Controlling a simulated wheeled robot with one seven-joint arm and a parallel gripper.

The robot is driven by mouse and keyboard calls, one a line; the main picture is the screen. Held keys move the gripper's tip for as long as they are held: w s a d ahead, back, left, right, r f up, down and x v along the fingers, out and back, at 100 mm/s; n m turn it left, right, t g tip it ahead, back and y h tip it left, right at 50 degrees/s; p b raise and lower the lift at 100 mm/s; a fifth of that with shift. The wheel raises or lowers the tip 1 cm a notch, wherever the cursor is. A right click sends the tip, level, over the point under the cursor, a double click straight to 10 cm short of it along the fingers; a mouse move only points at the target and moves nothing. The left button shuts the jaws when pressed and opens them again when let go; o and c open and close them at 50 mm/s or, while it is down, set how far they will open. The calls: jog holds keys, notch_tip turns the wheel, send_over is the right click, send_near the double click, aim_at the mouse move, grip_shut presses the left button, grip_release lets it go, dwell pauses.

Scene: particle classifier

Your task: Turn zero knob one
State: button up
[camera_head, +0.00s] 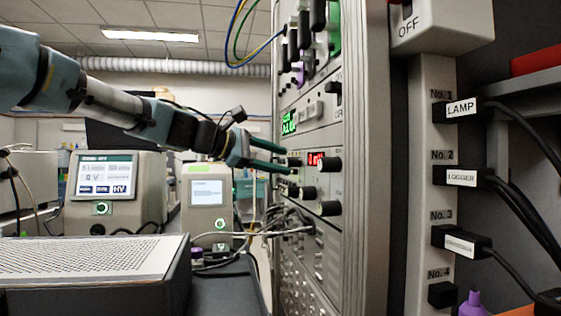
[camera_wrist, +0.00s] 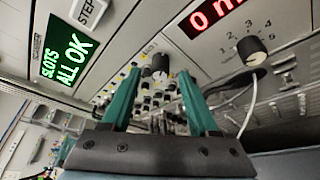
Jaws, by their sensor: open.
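My gripper (camera_head: 287,161) is open, with its two green fingers reaching toward the front of the instrument rack. In the wrist view my gripper (camera_wrist: 160,74) has a small dark knob (camera_wrist: 160,66) showing between the fingertips. I cannot tell whether the fingers touch it. A larger black knob (camera_wrist: 252,49) with a numbered scale sits to the right, below a red display (camera_wrist: 209,16). No legible label marks zero knob one.
A green display (camera_wrist: 66,52) reads "SLOTS ALL OK" at the wrist view's left. Cables (camera_head: 285,228) hang from the rack below the knobs. A power strip (camera_head: 432,190) with plugs stands at right. Bench instruments (camera_head: 118,213) stand behind at left.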

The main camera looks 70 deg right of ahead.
jog(key=b+v, duration=0.1)
jog(key=v, duration=0.9)
jog(key=shift+s, duration=0.1)
